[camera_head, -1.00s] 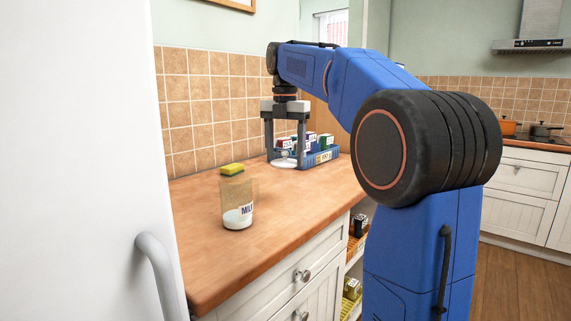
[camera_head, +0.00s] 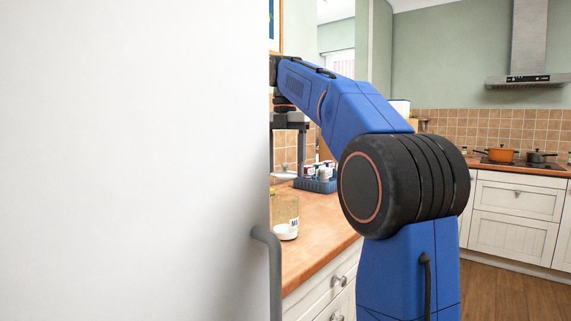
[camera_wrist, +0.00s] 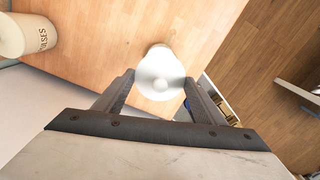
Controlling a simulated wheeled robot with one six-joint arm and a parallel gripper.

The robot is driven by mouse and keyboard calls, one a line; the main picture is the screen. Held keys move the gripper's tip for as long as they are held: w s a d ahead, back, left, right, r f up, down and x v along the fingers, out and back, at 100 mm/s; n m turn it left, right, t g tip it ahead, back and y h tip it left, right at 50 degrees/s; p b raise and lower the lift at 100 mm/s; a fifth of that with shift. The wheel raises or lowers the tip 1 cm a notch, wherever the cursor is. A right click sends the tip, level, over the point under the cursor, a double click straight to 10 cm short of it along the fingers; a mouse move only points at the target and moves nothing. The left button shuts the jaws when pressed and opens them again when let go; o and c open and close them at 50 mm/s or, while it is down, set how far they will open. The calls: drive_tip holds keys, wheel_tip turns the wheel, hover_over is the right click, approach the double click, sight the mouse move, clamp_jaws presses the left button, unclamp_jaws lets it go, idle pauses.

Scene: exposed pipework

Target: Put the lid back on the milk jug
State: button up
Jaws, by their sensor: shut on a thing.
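My gripper (camera_wrist: 160,82) is shut on a pale, see-through round lid (camera_wrist: 151,70) with a knob, held between the two fingertips. In the head view the lid (camera_head: 285,176) hangs level below my gripper, above the far part of the counter. One finger is largely hidden there by the white panel. The milk jug (camera_head: 286,216) is clear, with a little white milk at the bottom and a label. It stands upright and open on the counter, nearer than the lid and apart from it. I cannot tell whether the white shape behind the lid in the wrist view is the jug.
A white panel with a grey handle (camera_head: 268,262) fills the left of the head view. A blue crate (camera_head: 318,186) with small cartons stands at the back of the wooden counter (camera_head: 315,222). A cream labelled container (camera_wrist: 12,38) shows in the wrist view.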

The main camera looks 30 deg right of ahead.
drive_tip(key=shift+f, duration=2.7)
drive_tip(key=shift+f, duration=0.15)
idle(0.3)
drive_tip(key=o, duration=1.5)
drive_tip(key=shift+c, duration=0.2)
drive_tip(key=shift+r, duration=3.5)
